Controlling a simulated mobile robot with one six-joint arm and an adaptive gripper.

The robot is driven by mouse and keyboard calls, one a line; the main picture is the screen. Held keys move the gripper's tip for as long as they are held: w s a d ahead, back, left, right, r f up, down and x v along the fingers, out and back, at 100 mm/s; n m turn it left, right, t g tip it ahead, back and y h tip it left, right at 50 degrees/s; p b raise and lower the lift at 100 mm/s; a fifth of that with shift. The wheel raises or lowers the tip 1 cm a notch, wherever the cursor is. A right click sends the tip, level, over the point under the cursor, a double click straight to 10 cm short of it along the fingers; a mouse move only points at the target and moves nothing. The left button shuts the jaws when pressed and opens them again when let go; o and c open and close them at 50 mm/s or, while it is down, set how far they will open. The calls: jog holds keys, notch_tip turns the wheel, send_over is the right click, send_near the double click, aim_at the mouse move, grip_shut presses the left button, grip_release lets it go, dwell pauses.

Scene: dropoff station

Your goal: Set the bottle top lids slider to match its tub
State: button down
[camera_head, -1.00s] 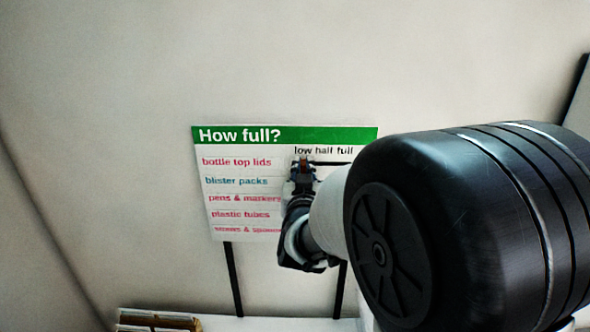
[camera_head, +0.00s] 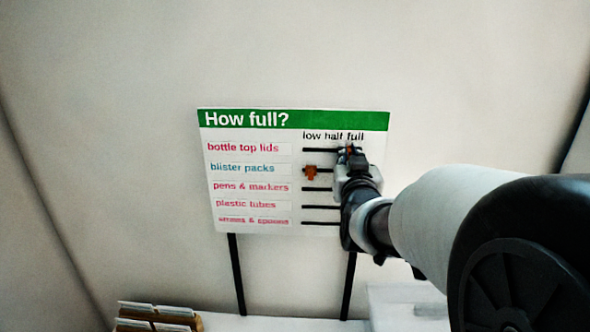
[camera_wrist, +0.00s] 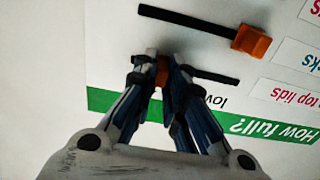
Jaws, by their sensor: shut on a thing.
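My gripper (camera_head: 350,150) is at the top row, bottle top lids, below the word "full". In the wrist view my gripper (camera_wrist: 162,72) is shut on the orange bottle top lids slider (camera_wrist: 162,70), mostly hidden between the fingers. The bare slot (camera_wrist: 215,77) runs from the fingers towards the "low" end. The bottle top lids label (camera_head: 243,148) is left of the slot. The tub's fill is not visible.
The orange blister packs slider (camera_head: 311,172) sits near its low end, also seen in the wrist view (camera_wrist: 250,42). My arm covers the right ends of the lower slots. A brown divided holder (camera_head: 155,318) stands below left. The wall around the board is clear.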

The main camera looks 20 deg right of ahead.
jog(key=shift+s+d, duration=0.35)
jog(key=shift+d, duration=0.5)
jog(key=c, duration=1.7)
grip_release()
jog(key=shift+s+d, duration=0.1)
jog(key=shift+d, duration=0.1)
jog(key=shift+o, duration=0.3)
jog(key=shift+a, duration=0.1)
jog(key=v, duration=1.2)
